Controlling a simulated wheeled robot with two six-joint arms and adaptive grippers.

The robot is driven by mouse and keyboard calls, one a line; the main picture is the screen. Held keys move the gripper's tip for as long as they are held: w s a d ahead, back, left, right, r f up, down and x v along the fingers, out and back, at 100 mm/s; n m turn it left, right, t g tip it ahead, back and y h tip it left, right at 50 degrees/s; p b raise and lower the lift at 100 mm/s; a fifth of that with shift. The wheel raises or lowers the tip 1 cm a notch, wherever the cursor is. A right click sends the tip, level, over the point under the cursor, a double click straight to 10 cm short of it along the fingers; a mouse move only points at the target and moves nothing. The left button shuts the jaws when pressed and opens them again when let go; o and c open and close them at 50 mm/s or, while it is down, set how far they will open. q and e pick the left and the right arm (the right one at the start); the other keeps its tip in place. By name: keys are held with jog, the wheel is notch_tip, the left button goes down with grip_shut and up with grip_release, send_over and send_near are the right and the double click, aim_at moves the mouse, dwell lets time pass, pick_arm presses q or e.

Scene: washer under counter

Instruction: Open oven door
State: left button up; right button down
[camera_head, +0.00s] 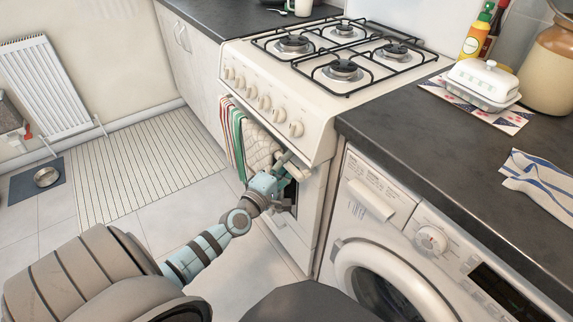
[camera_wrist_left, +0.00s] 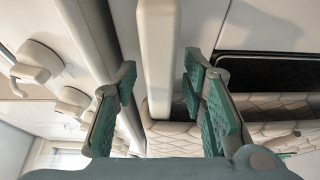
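The white oven (camera_head: 266,84) stands between the counters, and its door (camera_head: 293,238) looks shut. My left gripper (camera_head: 281,176) is at the right end of the door's top, by the handle. In the left wrist view, the pale handle bar (camera_wrist_left: 157,60) runs between the two fingers of the left gripper (camera_wrist_left: 157,98). The fingers are apart, one on each side of the bar, with small gaps visible. The gripper and arm hide part of the door in the head view. My right gripper is not in view.
Towels (camera_head: 256,148) hang on the handle to the left of the gripper. Control knobs (camera_head: 264,102) line the panel above. A washing machine (camera_head: 385,245) stands close on the right. The tiled floor (camera_head: 190,190) before the oven looks clear, with a striped mat (camera_head: 140,165) farther left.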

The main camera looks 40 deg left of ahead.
pick_arm(q)
grip_shut()
jog(key=shift+s, duration=0.1)
